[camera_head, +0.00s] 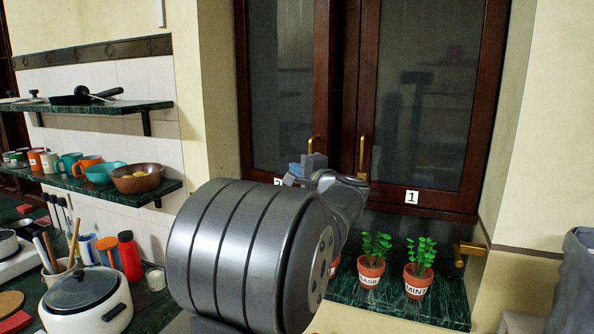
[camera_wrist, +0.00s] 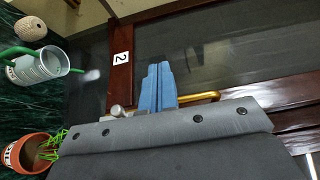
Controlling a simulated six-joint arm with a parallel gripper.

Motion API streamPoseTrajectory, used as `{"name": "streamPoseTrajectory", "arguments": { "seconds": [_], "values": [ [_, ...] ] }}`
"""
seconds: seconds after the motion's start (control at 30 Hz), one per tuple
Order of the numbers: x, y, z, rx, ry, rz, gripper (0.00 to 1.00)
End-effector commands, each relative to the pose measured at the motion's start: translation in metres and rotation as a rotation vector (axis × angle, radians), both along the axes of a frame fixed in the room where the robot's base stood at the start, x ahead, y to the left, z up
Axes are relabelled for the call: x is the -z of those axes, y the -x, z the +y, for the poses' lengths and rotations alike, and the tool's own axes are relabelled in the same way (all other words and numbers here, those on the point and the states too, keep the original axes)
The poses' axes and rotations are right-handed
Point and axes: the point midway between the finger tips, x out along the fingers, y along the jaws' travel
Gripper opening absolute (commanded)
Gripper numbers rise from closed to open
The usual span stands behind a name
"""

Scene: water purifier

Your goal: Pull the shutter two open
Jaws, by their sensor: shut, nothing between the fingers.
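Shutter two (camera_head: 285,80) is the left dark wooden shutter with a glass pane. Its number label is mostly hidden behind my gripper in the head view; the wrist view shows the label (camera_wrist: 121,58) clearly. Its upright brass handle (camera_head: 311,146) is partly covered by my gripper (camera_head: 307,164). In the wrist view my gripper (camera_wrist: 157,88) has its blue fingers shut together, empty, with the brass handle (camera_wrist: 200,97) right beside them. I cannot tell whether they touch. I cannot tell whether shutter two is slightly ajar.
Shutter one (camera_head: 425,90), with its own brass handle (camera_head: 362,155), hangs just to the right. Potted basil (camera_head: 371,270) and mint (camera_head: 418,281) stand on the green sill (camera_head: 400,307) below. Shelves with bowls and cups are at left.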

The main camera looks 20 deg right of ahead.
Motion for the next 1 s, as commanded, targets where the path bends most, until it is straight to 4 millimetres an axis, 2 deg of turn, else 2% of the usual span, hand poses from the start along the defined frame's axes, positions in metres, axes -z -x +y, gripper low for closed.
{"name": "streamPoseTrajectory", "arguments": {
  "seconds": [0.57, 0.67, 1.0],
  "values": [
    [0.000, 0.002, -0.001, 0.000, 0.000, 0.000, 0.00],
    [0.000, 0.010, -0.005, 0.002, 0.000, 0.000, 0.00],
    [0.000, 0.070, -0.028, 0.003, 0.001, 0.000, 0.00]
  ]
}}
